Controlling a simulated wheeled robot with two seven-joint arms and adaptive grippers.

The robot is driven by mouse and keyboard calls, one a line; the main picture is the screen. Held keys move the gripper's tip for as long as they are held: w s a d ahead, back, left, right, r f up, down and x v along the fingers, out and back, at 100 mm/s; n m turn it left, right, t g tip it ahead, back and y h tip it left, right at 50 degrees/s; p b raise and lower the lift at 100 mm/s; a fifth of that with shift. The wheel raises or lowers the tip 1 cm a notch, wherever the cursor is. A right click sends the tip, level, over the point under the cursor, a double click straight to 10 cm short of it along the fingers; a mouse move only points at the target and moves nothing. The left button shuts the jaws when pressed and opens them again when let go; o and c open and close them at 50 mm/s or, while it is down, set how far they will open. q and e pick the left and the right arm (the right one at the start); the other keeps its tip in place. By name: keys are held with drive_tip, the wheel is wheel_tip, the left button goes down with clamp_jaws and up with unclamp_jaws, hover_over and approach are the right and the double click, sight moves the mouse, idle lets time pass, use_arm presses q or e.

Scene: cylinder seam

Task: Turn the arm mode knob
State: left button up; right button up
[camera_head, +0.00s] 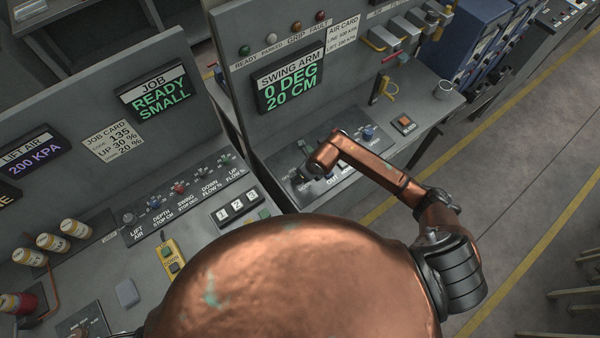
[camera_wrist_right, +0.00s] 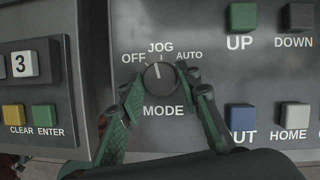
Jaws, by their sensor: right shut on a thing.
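The arm mode knob (camera_wrist_right: 160,77) is a round dark knob on a grey panel in the right wrist view. Labels OFF, JOG and AUTO arc above it, and MODE stands below. Its white pointer points almost straight up, toward JOG. My right gripper (camera_wrist_right: 160,84) has its green fingers on either side of the knob and is shut on it. In the head view my copper right arm reaches over the swing arm panel (camera_head: 345,150) and hides the knob and most of the gripper. My left gripper is not in view.
UP (camera_wrist_right: 243,17), DOWN (camera_wrist_right: 294,16), OUT (camera_wrist_right: 240,116) and HOME (camera_wrist_right: 294,115) buttons sit right of the knob. A green ENTER button (camera_wrist_right: 45,116) is left, across a panel gap. The swing arm display (camera_head: 291,88) reads 0 DEG, 20 CM. A cup (camera_head: 443,90) stands at the right.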

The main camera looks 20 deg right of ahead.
drive_tip(key=shift+m+h, duration=0.4)
drive_tip(key=shift+m, duration=0.7)
drive_tip(key=o, duration=1.2)
drive_tip(key=shift+c, duration=0.2)
drive_tip(key=shift+r, duration=0.1)
drive_tip(key=v, duration=1.1)
drive_tip(key=shift+s+r, duration=0.3)
drive_tip(key=shift+r, duration=0.05)
